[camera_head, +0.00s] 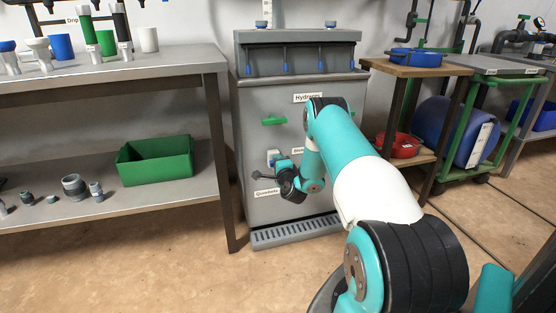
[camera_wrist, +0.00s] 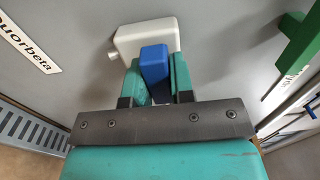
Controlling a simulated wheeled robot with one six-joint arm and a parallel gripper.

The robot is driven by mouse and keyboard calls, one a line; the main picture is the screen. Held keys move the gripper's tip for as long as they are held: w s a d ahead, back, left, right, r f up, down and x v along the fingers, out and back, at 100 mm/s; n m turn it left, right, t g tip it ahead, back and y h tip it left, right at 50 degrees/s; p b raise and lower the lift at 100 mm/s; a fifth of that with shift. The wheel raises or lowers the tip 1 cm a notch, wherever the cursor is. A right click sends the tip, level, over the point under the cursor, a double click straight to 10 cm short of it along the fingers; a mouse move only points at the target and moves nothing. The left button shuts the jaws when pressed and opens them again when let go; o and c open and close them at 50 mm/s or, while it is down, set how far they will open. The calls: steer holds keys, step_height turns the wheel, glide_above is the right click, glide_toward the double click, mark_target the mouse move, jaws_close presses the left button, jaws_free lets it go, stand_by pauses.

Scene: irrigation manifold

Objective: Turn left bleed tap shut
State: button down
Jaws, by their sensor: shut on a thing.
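The left bleed tap is a white block-shaped body (camera_wrist: 148,36) with a short spout on its left and a blue handle (camera_wrist: 154,62), seen from close up in the wrist view. In the head view the tap (camera_head: 272,155) shows small on the front of the grey cabinet (camera_head: 255,152), left of my arm. My gripper (camera_wrist: 156,78) has its teal fingers on both sides of the blue handle and is shut on it. In the head view my wrist partly covers the tap area, and the fingers are hard to make out.
A green handle (camera_head: 273,121) sits higher on the cabinet front. A grey drain grate (camera_head: 295,231) lies at its foot. A workbench (camera_head: 150,67) with cups and a green bin (camera_head: 155,160) stands left. A wooden table (camera_head: 425,67) stands right. My arm hides the cabinet's right front.

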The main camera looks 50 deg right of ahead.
steer(key=c, duration=1.9)
jaws_free()
steer(key=shift+m, duration=0.5)
steer(key=shift+o, duration=0.2)
steer(key=o, duration=0.9)
